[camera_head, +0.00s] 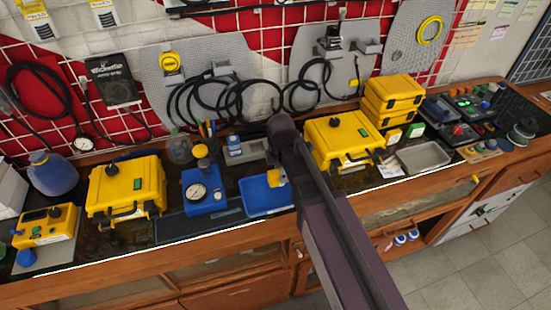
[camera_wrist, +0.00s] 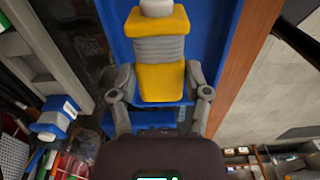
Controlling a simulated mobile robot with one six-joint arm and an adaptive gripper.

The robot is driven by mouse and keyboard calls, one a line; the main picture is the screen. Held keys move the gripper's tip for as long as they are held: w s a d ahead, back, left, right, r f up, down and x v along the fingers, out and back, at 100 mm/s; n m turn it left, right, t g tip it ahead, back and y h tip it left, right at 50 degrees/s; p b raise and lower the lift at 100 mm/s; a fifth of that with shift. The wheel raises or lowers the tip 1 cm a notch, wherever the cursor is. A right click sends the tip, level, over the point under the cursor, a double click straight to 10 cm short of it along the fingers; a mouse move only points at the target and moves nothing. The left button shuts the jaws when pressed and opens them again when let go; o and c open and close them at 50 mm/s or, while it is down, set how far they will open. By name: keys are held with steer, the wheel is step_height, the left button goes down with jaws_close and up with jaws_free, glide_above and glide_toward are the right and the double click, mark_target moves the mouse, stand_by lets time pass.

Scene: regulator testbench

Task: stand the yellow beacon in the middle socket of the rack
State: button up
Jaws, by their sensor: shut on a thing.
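A yellow beacon with a ribbed grey middle and a pale top (camera_wrist: 158,22) is between the two grey fingers of my gripper (camera_wrist: 160,84) in the wrist view. The fingers are shut on its lower yellow block. The blue tray (camera_wrist: 210,40) lies behind it. In the head view, a small yellow part of the beacon (camera_head: 276,178) shows over the blue tray (camera_head: 254,204), and my dark arm hides most of the gripper. I cannot clearly make out the rack or its middle socket; a grey piece (camera_head: 252,149) behind the tray is partly hidden by my arm.
A blue gauge unit (camera_head: 206,203) stands left of the tray. Yellow cases stand left (camera_head: 127,188) and right (camera_head: 345,138). A blue and white item (camera_head: 234,150) stands behind the tray. Cables hang on the wall grid. The bench's front edge is near the tray.

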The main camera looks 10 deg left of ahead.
steer(key=shift+s+d+r, duration=0.1)
steer(key=shift+s+d, duration=0.4)
steer(key=shift+s, duration=0.4)
steer(key=shift+s+d+r, duration=0.1)
steer(key=shift+s+d, duration=0.35)
steer(key=shift+s, duration=0.4)
stand_by(0.3)
